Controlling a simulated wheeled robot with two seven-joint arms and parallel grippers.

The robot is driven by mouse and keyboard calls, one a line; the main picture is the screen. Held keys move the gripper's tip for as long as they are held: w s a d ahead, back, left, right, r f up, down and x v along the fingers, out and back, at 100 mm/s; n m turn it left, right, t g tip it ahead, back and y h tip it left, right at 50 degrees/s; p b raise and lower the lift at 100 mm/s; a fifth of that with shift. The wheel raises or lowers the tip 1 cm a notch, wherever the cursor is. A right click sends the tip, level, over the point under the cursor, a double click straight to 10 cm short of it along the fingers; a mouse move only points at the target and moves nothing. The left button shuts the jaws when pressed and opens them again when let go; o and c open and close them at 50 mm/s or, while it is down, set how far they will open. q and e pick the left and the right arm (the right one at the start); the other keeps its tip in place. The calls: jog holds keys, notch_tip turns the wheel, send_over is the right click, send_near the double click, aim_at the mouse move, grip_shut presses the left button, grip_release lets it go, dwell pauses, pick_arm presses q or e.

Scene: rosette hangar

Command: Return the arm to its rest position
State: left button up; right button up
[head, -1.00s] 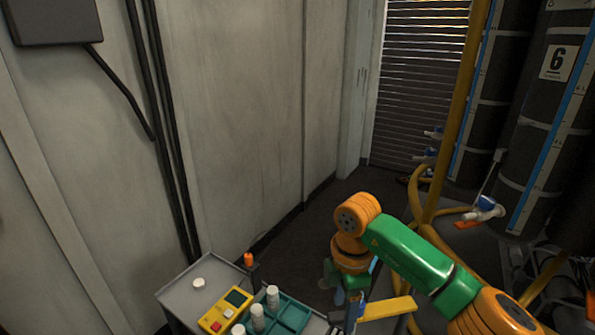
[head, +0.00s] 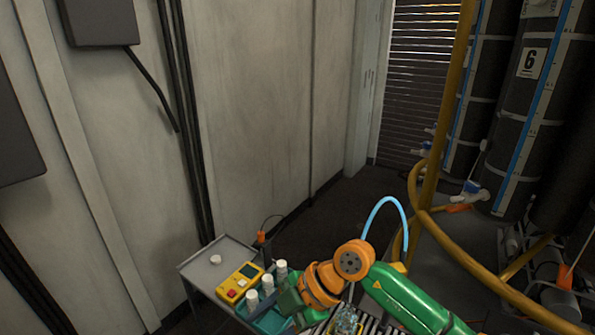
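My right arm (head: 405,297) comes in from the lower right, with green links and orange joints. It is bent, and its orange and green far part (head: 318,285) reaches down and left over the right side of a grey trolley (head: 205,262). I cannot make out the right gripper's fingers; they are hidden or out of the picture. My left arm and gripper are not in view.
A light-blue tube (head: 385,200) arcs behind my arm. Yellow pipes (head: 430,190) and dark tanks (head: 535,90) stand right.

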jog(key=s+a+r+y, duration=0.3)
jog(key=a+r+y, duration=0.4)
jog(key=w+d+r+m+t+y, duration=0.3)
jog(key=w+d+r+m+t, duration=0.55)
jog(key=t, duration=0.65)
jog(key=d+f+m+t+h, duration=0.2)
jog(key=d+f+m+h, duration=1.4)
jog(key=d+h, duration=0.15)
jog(key=s+d+f+n+g, duration=0.1)
jog(key=s+d+f+g, duration=0.1)
jog(key=s+f+g, duration=0.6)
jog(key=s+d+f+n+g, duration=0.15)
jog(key=s+f+g, duration=0.35)
jog(key=s+f, duration=0.7)
jog(key=s+f+g, duration=0.1)
jog(key=s+f, duration=0.4)
jog(key=f, duration=0.8)
jog(key=s+d+f+g+h, duration=0.1)
jog(key=s+d+f, duration=0.1)
jog(key=s+f, duration=0.7)
jog(key=s, duration=0.3)
jog(key=shift+f, duration=0.4)
